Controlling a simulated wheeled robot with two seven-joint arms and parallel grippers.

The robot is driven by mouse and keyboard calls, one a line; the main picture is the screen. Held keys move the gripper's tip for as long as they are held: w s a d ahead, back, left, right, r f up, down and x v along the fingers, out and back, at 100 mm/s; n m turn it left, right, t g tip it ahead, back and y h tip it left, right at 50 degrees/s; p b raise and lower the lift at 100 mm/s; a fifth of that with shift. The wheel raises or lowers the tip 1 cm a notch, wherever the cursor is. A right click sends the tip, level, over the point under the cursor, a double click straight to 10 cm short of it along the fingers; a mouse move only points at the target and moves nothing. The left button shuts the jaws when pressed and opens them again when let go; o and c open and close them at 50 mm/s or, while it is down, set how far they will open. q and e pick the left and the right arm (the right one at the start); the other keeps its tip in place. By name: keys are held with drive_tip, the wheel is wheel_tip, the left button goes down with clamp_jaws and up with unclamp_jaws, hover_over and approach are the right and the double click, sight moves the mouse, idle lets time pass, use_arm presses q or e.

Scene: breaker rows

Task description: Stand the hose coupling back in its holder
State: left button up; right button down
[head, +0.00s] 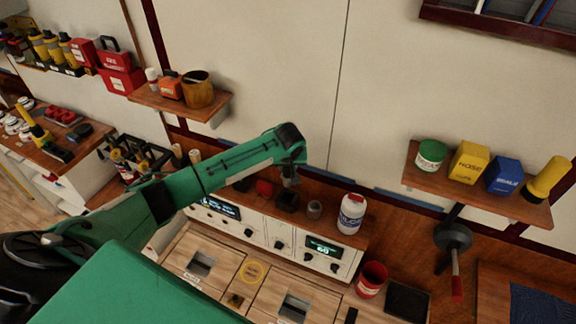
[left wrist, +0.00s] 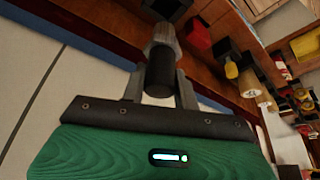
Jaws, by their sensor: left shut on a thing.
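My left gripper (head: 290,180) points down above the console's back ledge. In the left wrist view it is shut on the hose coupling (left wrist: 160,72), a dark cylinder with a ribbed grey end that points away from the palm. A black square block (head: 287,202), likely the holder, stands on the ledge just below the gripper. It also shows in the left wrist view as a dark square (left wrist: 166,8) beyond the coupling's grey end. The coupling looks held above the block, but the exact gap is hard to tell. My right gripper is not in view.
On the ledge, a grey cylinder (head: 314,210) and a white bottle (head: 351,214) stand right of the block, and a red item (head: 264,188) stands left. A red cup (head: 371,279) is in front. Shelves with jars (head: 432,154) and a brown pot (head: 197,90) flank the arm.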

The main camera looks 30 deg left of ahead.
sight(288, 186)
use_arm(q)
wheel_tip(288, 186, down, 5)
drive_tip(key=shift+b, duration=1.1)
drive_tip(key=shift+f, duration=0.4)
drive_tip(key=shift+f, duration=0.9)
drive_tip(key=shift+f+b, duration=1.05)
drive_tip(key=shift+f, duration=0.6)
drive_tip(key=o, duration=1.2)
